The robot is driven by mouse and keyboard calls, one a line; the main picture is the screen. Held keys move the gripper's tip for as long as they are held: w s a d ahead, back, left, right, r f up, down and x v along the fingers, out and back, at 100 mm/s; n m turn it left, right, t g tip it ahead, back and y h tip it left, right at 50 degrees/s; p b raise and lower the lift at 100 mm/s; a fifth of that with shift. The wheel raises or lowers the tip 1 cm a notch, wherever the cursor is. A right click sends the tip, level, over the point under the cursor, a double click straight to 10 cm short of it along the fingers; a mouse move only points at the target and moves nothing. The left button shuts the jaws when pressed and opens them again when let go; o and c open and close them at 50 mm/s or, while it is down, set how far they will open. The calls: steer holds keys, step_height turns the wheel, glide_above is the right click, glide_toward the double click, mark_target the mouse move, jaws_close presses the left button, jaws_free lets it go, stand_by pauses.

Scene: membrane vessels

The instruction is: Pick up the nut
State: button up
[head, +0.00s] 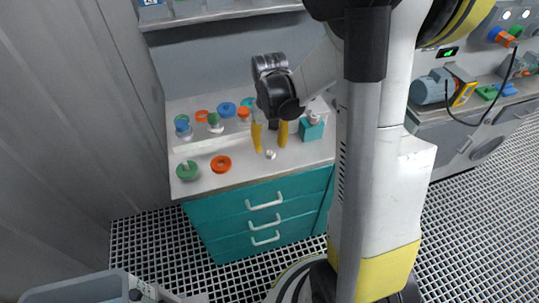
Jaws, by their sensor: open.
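A small whitish piece (270,155), which looks like the nut, lies on the light worktop (245,177) near its front edge. It is too small to make out a hole or flats. My gripper (270,148) points down over the worktop, its two yellow fingers spread apart and nothing seen held between them. The fingertips are just behind the small piece in the picture, one to each side. I cannot tell their height above the worktop.
An orange ring (220,164) and a green knob-like part (187,170) lie to the left. Several coloured valve-like parts, one a blue disc (227,109), stand behind. A teal block (311,128) is right of my gripper. Teal drawers (262,218) are below; a shelf (220,17) hangs above.

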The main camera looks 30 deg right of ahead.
mark_target(269, 152)
steer(key=f, duration=0.1)
steer(key=f+b, duration=0.1)
steer(key=f, duration=0.1)
steer(key=f+b, duration=0.1)
steer(key=shift+w+f, duration=0.3)
steer(key=shift+f, duration=0.1)
steer(key=shift+r, duration=0.1)
jaws_close()
steer(key=shift+r, duration=0.1)
step_height(269, 152, up, 4)
steer(key=shift+r+p, duration=0.1)
steer(key=shift+p, duration=1.1)
steer(key=s+d+r+p, duration=0.3)
steer(key=d+r, duration=0.3)
steer(key=d, duration=0.4)
steer(key=shift+s+d+r+p, duration=0.3)
steer(key=shift+s+d+r, duration=0.05)
steer(key=shift+s, duration=0.5)
